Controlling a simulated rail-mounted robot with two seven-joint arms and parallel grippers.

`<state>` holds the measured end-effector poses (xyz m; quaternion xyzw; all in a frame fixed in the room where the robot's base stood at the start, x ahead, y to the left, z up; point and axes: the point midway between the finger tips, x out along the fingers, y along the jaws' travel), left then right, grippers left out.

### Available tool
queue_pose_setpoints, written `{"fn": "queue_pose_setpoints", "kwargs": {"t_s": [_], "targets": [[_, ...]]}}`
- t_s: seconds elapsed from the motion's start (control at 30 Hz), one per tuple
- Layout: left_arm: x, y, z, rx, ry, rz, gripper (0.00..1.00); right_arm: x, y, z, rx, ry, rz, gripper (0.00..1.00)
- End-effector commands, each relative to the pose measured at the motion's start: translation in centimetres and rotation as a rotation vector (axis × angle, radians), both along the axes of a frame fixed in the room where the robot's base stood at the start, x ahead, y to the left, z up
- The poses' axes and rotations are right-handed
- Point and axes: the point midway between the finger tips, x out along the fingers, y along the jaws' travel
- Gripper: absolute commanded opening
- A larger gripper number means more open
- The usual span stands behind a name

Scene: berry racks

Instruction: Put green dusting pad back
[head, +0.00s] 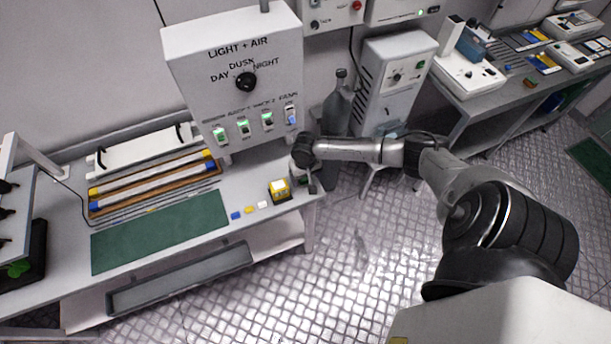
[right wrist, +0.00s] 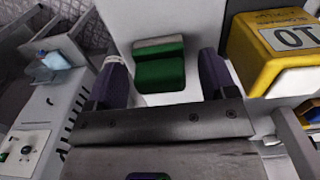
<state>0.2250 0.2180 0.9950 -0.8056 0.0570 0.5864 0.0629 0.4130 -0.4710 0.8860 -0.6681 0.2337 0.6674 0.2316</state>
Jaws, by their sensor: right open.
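The green pad (right wrist: 161,73), a small green block with a grey band along its far edge, sits on a white surface in the right wrist view. My right gripper (head: 311,182) is over the right end of the long table (head: 220,235). It is open, and in the right wrist view its two dark fingers stand on either side of the pad, with gaps showing. In the head view the pad cannot be made out at the gripper. My left gripper is not in view.
A yellow box (head: 280,190) marked 10 stands close beside my right gripper; it also shows in the right wrist view (right wrist: 262,55). Small blue (head: 236,215), yellow and white pieces and a green mat (head: 160,232) lie left. The light-and-air panel (head: 240,75) rises behind.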

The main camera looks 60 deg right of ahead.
Motion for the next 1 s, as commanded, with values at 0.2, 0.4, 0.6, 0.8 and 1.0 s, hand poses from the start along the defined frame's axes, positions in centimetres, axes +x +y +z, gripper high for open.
{"fn": "queue_pose_setpoints", "kwargs": {"t_s": [0.2, 0.4, 0.6, 0.8, 1.0], "targets": [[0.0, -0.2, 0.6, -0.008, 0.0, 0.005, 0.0, 0.0, -0.1, 3.4, -0.002, -0.002, 0.002, 0.78], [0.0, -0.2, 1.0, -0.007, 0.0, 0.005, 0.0, 0.0, 0.0, 7.1, -0.001, -0.002, 0.001, 0.78], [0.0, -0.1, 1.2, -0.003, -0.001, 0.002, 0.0, 0.0, 0.0, 9.9, 0.0, -0.001, 0.0, 0.78], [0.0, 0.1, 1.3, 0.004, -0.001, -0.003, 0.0, -0.1, 0.4, 11.2, 0.003, 0.0, 0.011, 0.78], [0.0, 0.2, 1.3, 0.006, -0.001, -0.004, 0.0, -3.0, 7.8, 8.0, 0.041, -0.022, 0.253, 0.78]]}}
